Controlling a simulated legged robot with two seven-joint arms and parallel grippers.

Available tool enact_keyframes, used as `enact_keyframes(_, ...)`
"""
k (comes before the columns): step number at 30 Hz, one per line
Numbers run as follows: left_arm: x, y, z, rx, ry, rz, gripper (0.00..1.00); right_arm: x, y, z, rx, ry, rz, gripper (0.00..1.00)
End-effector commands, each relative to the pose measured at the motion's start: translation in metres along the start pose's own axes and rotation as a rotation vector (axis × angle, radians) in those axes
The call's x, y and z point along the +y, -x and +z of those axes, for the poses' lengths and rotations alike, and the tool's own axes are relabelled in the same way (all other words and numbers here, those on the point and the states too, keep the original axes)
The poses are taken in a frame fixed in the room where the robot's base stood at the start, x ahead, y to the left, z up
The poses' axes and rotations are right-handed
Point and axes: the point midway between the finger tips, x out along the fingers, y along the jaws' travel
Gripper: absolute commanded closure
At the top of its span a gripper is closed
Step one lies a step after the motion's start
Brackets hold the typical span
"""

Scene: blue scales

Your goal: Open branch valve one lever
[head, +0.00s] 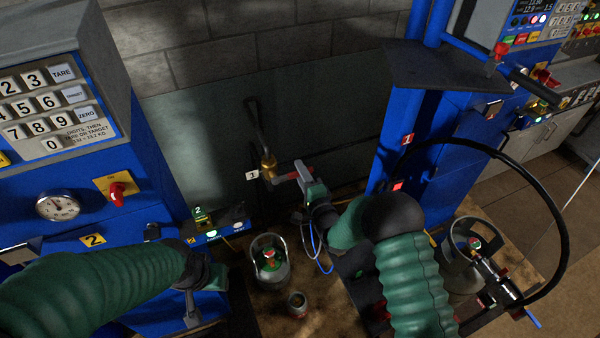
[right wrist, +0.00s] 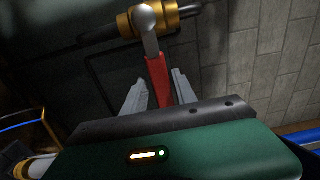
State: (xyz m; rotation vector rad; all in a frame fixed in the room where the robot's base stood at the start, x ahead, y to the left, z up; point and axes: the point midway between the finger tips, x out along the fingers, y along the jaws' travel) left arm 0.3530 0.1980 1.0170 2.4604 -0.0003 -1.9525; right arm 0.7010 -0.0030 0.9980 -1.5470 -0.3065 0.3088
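The branch valve one is a brass valve (head: 268,165) on a dark pipe by the back wall, beside a white "1" label (head: 252,175). Its red lever (head: 287,177) points right, toward my right gripper (head: 302,176). In the right wrist view the red lever (right wrist: 158,78) hangs from the brass valve body (right wrist: 150,20) and lies between the two grey fingers of my right gripper (right wrist: 160,82). Narrow gaps show beside the lever, so the fingers look open around it. My left gripper (head: 192,305) is low at left, away from the valve; its fingers are unclear.
A blue scale cabinet with a keypad (head: 45,105) stands at left, another blue cabinet (head: 405,140) at right. A grey-green cylinder (head: 270,262) and a small can (head: 297,304) stand below. A black hose (head: 555,200) arcs at right, near another cylinder (head: 463,250).

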Motion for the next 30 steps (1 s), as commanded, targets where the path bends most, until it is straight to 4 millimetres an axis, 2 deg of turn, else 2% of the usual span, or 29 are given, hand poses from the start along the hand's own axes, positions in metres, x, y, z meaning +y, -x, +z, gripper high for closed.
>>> enact_keyframes(1, 0.0001, 0.0, 0.0, 0.0, 0.0, 0.0, 0.64, 0.0, -0.0001, 0.0008, 0.0, 0.0, 0.0, 0.75)
enact_keyframes(7, 0.0001, 0.0, 0.0, 0.0, -0.001, 0.0, 0.64, 0.0005, -0.0002, 0.0025, 0.0, 0.002, 0.002, 1.0)
enact_keyframes(30, 0.0001, -0.0003, 0.0, 0.0, 0.0, 0.0, 0.64, 0.0031, -0.0003, 0.0087, -0.011, 0.001, 0.008, 1.0)
